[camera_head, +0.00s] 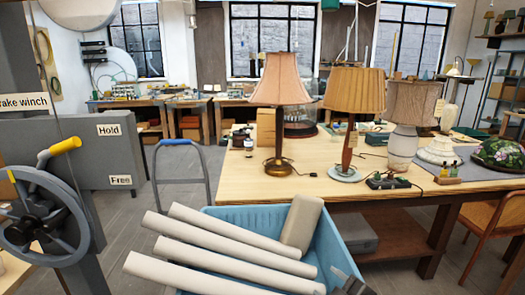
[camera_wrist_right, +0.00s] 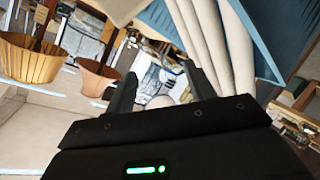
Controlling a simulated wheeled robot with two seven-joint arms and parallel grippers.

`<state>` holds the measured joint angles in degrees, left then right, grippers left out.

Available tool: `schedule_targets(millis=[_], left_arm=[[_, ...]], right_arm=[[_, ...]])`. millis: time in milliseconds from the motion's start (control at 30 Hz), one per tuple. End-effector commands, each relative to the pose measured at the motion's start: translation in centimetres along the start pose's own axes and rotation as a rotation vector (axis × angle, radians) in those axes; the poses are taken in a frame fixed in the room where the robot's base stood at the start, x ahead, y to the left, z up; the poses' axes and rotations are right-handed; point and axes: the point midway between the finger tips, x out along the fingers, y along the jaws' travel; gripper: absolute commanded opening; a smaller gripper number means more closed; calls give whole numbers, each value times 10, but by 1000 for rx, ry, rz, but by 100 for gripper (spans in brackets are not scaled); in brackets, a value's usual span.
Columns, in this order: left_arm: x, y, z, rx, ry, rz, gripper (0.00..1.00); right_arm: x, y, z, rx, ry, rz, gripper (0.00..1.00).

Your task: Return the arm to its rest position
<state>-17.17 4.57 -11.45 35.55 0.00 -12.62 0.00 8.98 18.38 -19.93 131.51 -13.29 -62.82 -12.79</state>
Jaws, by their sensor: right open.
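My right gripper (camera_head: 347,282) shows only as a dark tip at the bottom edge of the head view, by the right front corner of the blue bin. In the right wrist view my right gripper (camera_wrist_right: 158,82) has its two dark fingers apart, with nothing held between them. My left gripper is in neither view. The blue bin (camera_head: 342,238) holds several long pale tubes (camera_head: 228,238) and a beige block (camera_head: 302,222). The tubes also show at the top of the wrist view (camera_wrist_right: 232,45), beyond the fingers.
A wooden table (camera_head: 245,187) behind the bin carries several lamps, including a pink-shaded lamp (camera_head: 281,80) and a pleated tan lamp (camera_head: 354,90). A winch with a handwheel (camera_head: 45,215) stands at left. A chair (camera_head: 500,225) is at right. Floor shows left of the bin.

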Motion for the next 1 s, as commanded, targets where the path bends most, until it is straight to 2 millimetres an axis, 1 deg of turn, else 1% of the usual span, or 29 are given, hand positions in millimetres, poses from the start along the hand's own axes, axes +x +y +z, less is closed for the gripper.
schedule_targets(millis=[33,67,100,167,200,233,300,400,500,667,700,800,867,1000], left_arm=[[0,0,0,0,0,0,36],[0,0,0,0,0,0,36],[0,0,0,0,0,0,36],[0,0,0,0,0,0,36],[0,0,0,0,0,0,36],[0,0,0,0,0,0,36],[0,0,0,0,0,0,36],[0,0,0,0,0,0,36],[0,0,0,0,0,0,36],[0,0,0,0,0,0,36],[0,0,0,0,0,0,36],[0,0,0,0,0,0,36],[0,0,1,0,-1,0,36],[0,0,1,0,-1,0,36]], right_arm=[[-14,-28,31,103,-93,-43,54],[-23,-42,49,166,-152,-64,54],[-36,-61,71,241,-227,-89,54],[-57,-86,100,342,-334,-121,54],[-71,-100,115,398,-397,-137,54],[-81,-110,126,434,-441,-149,54],[-103,-130,146,512,-534,-171,54],[-134,-155,168,602,-650,-197,54],[-163,-175,185,679,-753,-215,54],[-208,-203,204,784,-906,-237,54],[-211,-209,211,798,-930,-240,54],[-189,-225,230,788,-933,-247,54],[-179,-236,241,788,-938,-251,54],[-158,-267,272,786,-953,-264,54]])
